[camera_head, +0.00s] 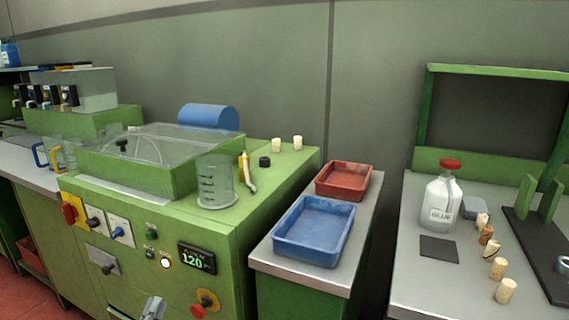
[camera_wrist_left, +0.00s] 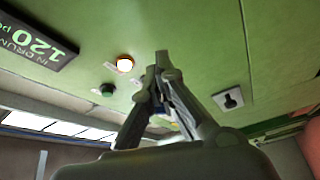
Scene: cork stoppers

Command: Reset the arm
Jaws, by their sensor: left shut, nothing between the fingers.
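My left gripper (camera_head: 152,308) shows at the bottom edge of the head view, in front of the green machine's front panel (camera_head: 130,262). In the left wrist view my left gripper (camera_wrist_left: 162,62) has its fingertips together, with nothing between them. Behind it the panel shows a lit white button (camera_wrist_left: 124,64), a green button (camera_wrist_left: 106,90) and the display reading 120 (camera_wrist_left: 35,40). I cannot tell the exact gap between the fingertips and the panel. My right gripper is in neither view.
A blue tray (camera_head: 278,250) and a red tray (camera_head: 322,190) sit on a side table. Two pale stoppers (camera_head: 276,145) and a clear beaker (camera_head: 214,185) stand on the machine. At right, a glue bottle (camera_head: 440,205) and several corks (camera_head: 506,290) are on a bench.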

